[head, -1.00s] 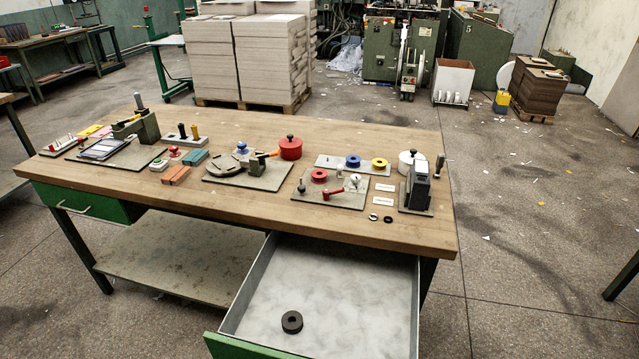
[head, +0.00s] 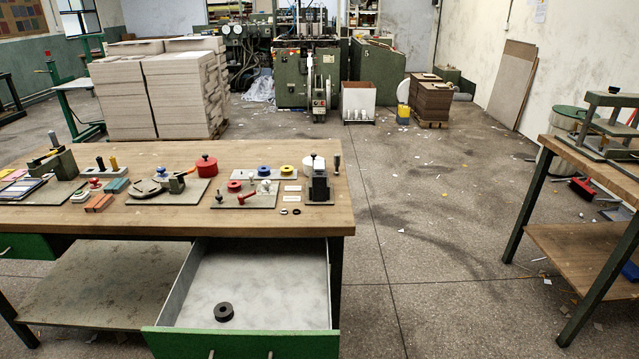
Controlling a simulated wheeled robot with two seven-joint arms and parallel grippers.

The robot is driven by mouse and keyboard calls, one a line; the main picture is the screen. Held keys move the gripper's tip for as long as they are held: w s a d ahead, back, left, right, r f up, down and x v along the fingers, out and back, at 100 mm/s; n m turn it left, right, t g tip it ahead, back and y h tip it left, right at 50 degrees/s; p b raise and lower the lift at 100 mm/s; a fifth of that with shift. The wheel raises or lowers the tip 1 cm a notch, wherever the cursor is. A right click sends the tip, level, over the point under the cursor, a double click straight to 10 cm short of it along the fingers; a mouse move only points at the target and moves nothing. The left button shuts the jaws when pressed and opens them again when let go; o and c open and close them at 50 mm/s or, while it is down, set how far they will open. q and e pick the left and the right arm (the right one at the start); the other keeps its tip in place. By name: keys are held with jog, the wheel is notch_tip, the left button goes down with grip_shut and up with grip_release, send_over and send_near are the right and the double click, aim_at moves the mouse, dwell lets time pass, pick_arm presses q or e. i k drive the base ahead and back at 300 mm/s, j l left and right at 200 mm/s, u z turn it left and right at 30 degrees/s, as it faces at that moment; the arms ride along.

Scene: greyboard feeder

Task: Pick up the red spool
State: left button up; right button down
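The red spool (head: 235,186) is a small red ring with a dark centre. It sits on a grey plate (head: 262,202) on the wooden workbench (head: 120,220), left of a red-handled lever (head: 247,197). A blue spool (head: 264,171) and a yellow spool (head: 287,170) lie on a second plate just behind it. Neither of my grippers shows in the head view.
An open drawer (head: 172,302) juts out from the bench front, with a black ring (head: 223,311) inside. A red lidded pot (head: 206,167) and a black upright device (head: 319,184) stand near the spools. Another table (head: 592,172) is at right; open floor lies between.

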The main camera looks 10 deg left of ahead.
aim_at(234, 186)
jog(key=j+z, duration=0.25)
jog(key=z, duration=0.25)
jog(key=j+z, duration=0.65)
jog(key=z, duration=0.3)
jog(key=j+z, duration=0.3)
jog(key=z, duration=0.15)
